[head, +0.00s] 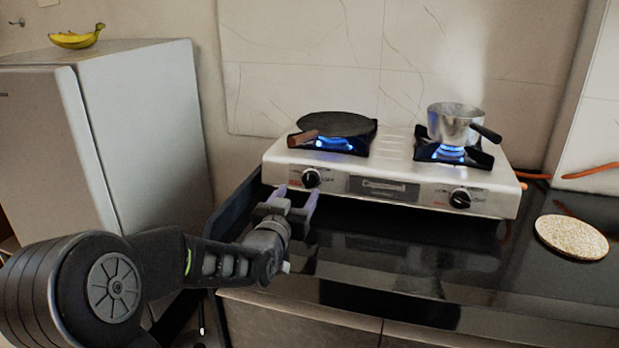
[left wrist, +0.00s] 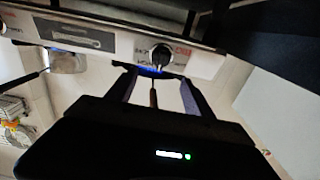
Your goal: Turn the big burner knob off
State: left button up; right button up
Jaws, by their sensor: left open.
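A steel two-burner gas stove (head: 405,196) stands on the black counter, with blue flames lit under both burners. Its left knob (head: 311,178) is black and round on the front panel, below the burner with the dark flat pan (head: 336,124). The right knob (head: 460,198) sits below the burner with the small pot (head: 455,123). My left gripper (head: 296,196) is open, its fingertips just in front of and below the left knob. In the left wrist view the left knob (left wrist: 161,55) shows beyond the two spread fingers (left wrist: 158,84), not visibly gripped. My right gripper is not in view.
The pan's wooden handle (head: 302,138) points toward the front left. A round cork-like mat (head: 571,237) lies on the counter at right. A white refrigerator (head: 125,130) with bananas (head: 77,38) on top stands at left. An orange hose (head: 590,171) runs behind the stove.

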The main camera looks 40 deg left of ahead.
aim_at(308, 179)
pick_arm(q)
jog(key=shift+x, duration=3.85)
grip_shut()
